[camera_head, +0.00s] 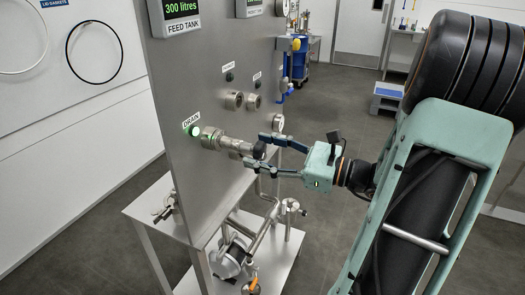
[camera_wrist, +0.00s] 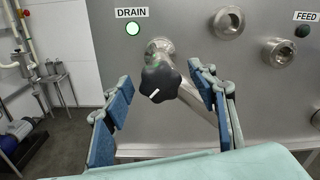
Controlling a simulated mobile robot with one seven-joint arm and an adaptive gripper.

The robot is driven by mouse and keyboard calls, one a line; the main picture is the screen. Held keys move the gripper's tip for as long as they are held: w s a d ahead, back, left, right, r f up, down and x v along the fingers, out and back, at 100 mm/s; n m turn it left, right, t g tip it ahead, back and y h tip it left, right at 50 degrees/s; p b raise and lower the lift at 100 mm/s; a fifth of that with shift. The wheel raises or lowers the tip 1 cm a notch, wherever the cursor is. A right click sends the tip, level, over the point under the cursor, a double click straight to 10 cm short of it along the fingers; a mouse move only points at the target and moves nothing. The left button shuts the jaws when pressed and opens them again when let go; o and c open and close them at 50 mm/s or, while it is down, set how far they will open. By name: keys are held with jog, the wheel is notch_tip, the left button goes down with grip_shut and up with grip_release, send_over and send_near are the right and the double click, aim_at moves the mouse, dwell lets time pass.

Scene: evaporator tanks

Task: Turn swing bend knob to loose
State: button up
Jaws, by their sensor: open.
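The black lobed swing bend knob (camera_wrist: 161,84) is in the middle of the wrist view. A short white mark on its face slants toward lower left. It sits at the DRAIN end of the steel swing bend (camera_wrist: 199,105), which runs down to the right and is partly hidden by a finger. In the head view the knob (camera_head: 259,150) is dark and small at the end of the fitting. My gripper (camera_head: 256,149) is open, with one finger on each side of the knob. In the wrist view gaps show between the knob and both fingers.
The steel panel (camera_head: 207,82) stands behind the knob, with a lit green lamp (camera_wrist: 133,28) under the DRAIN label. Below is a table (camera_head: 150,209) with steel fittings and pipes. Open floor (camera_head: 335,225) lies to the right.

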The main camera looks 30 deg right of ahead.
jog(key=c, duration=1.2)
jog(key=shift+o, duration=0.2)
